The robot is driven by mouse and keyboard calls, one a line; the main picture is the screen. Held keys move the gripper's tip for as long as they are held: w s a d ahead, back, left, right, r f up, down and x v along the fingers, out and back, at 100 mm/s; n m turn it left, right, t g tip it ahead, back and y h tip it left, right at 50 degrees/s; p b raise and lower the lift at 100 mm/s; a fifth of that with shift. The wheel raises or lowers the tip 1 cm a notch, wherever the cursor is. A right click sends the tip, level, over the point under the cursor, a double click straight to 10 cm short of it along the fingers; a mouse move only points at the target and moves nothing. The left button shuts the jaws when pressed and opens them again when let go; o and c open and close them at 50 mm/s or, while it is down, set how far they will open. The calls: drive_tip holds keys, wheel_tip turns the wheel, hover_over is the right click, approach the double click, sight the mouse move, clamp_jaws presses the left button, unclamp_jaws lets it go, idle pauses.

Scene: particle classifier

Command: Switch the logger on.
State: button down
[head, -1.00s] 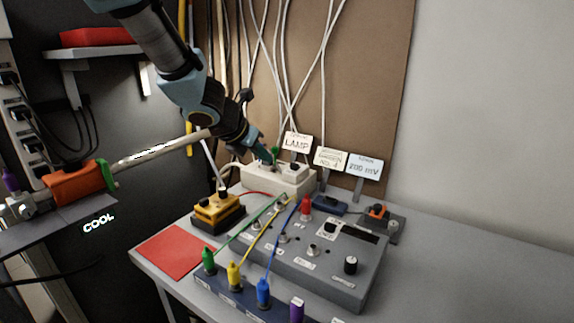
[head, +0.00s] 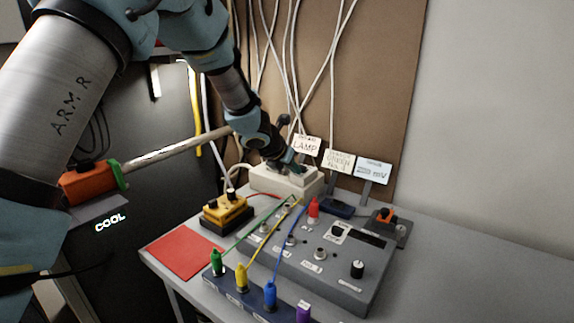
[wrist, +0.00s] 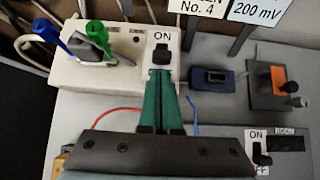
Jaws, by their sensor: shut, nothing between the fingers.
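My gripper (head: 297,170) is shut and empty over the right end of a white box (head: 282,183). In the wrist view, its green fingers (wrist: 160,74) point at a black switch (wrist: 161,50) marked ON on the white box (wrist: 130,72). The fingertips look just short of the switch; I cannot tell whether they touch. A second black switch (wrist: 262,154) marked ON sits on the grey panel (wrist: 285,168), beside a dark display. It also shows in the head view (head: 338,230). No readable label says which unit is the logger.
Green (wrist: 98,34) and blue (wrist: 74,44) handled clips stand on the white box, left of the fingers. Signs reading LAMP (head: 306,146) and 200 mV (head: 373,171) stand behind. A yellow box (head: 228,210) and several plugs with wires crowd the bench.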

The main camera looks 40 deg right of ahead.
sight(302, 169)
drive_tip(key=shift+w+d, duration=0.1)
drive_tip(key=shift+d, duration=0.25)
drive_tip(key=shift+d, duration=0.1)
drive_tip(key=shift+w+d+p, duration=0.2)
drive_tip(key=shift+d+p, duration=0.25)
drive_tip(key=shift+d, duration=0.2)
drive_tip(key=shift+w+d+p, duration=0.15)
drive_tip(key=shift+d+p, duration=0.25)
drive_tip(key=shift+d, duration=0.2)
